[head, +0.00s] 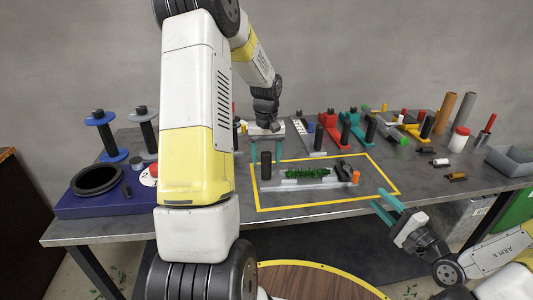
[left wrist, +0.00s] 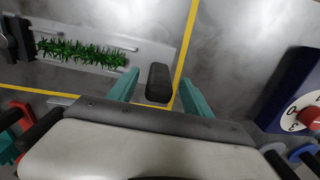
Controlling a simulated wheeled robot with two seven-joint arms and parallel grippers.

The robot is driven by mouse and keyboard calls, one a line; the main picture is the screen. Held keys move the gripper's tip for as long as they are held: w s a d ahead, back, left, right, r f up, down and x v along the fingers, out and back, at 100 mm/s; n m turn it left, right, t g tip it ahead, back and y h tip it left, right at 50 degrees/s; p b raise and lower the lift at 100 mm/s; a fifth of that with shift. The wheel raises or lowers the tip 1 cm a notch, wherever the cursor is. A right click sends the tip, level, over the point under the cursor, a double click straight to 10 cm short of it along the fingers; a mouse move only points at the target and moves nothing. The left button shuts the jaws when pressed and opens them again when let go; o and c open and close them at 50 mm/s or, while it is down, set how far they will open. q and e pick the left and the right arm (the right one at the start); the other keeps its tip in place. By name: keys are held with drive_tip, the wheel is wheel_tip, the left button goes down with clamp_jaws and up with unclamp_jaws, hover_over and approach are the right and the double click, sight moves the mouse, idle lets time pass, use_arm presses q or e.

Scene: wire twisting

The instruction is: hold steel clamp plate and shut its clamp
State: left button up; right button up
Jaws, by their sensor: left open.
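A grey steel plate (head: 308,184) lies inside the yellow outline on the table, with a green bristly strip (head: 306,173) along it. A black upright handle (head: 266,164) stands at its left end, and a black clamp part (head: 342,168) and an orange piece (head: 355,177) are at its right end. My left gripper (head: 266,158) is open at the left end. In the left wrist view the black handle (left wrist: 159,82) shows between its teal fingers (left wrist: 160,95), with gaps on both sides. My right gripper (head: 387,205) is open and empty at the table's front edge, right of the outline.
Red (head: 330,128) and teal (head: 357,128) fixtures with black handles stand behind the outline. Spools (head: 106,140) and a dark blue base (head: 105,203) are at the left. Tubes, a white jar (head: 459,140) and a grey bin (head: 511,160) are at the right.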

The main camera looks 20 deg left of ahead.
sight(267, 180)
use_arm(q)
wheel_tip(267, 180, down, 6)
drive_tip(key=shift+r, duration=0.15)
drive_tip(key=shift+c, duration=0.2)
